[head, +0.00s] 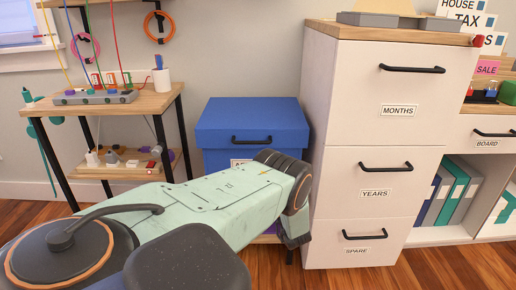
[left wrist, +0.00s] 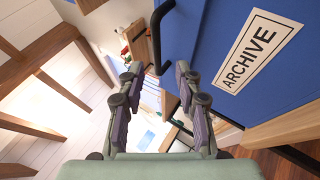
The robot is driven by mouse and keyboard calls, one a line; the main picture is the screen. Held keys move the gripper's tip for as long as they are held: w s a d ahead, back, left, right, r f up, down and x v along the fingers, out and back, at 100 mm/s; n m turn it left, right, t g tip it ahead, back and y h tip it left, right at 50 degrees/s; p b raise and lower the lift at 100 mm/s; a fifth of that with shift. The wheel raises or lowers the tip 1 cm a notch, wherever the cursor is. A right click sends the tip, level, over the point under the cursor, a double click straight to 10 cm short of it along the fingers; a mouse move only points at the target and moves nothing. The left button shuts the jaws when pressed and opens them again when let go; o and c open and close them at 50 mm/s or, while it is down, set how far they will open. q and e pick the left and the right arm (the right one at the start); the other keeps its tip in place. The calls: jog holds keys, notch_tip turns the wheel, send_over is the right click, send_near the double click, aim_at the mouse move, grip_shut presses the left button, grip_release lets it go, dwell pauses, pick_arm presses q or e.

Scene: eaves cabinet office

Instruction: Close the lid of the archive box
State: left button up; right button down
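The blue archive box (head: 207,160) stands between the wooden table and the white drawer cabinet. Its blue lid (head: 247,113) looks flat on top, with a black handle (head: 251,140) on its front; I see no clear gap under it. My left arm crosses in front and hides the box's lower part and most of its label. In the left wrist view, my left gripper (left wrist: 158,78) is open and empty, its two fingers apart. The black handle (left wrist: 157,45) is just beyond the fingertips, and the ARCHIVE label (left wrist: 258,50) is to their right. My right gripper is in neither view.
The white drawer cabinet (head: 372,135) stands close on the box's right. On the left, a wooden table (head: 150,103) holds a cable board (head: 95,97) and a white cup (head: 161,80), with a lower shelf (head: 115,171). Wooden floor (head: 440,268) is bare at lower right.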

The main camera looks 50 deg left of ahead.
pick_arm(q)
jog(key=v, duration=0.3)
jog(key=shift+s+d+f, duration=0.1)
jog(key=shift+d+f, duration=0.1)
jog(key=shift+d, duration=0.05)
dwell(0.4)
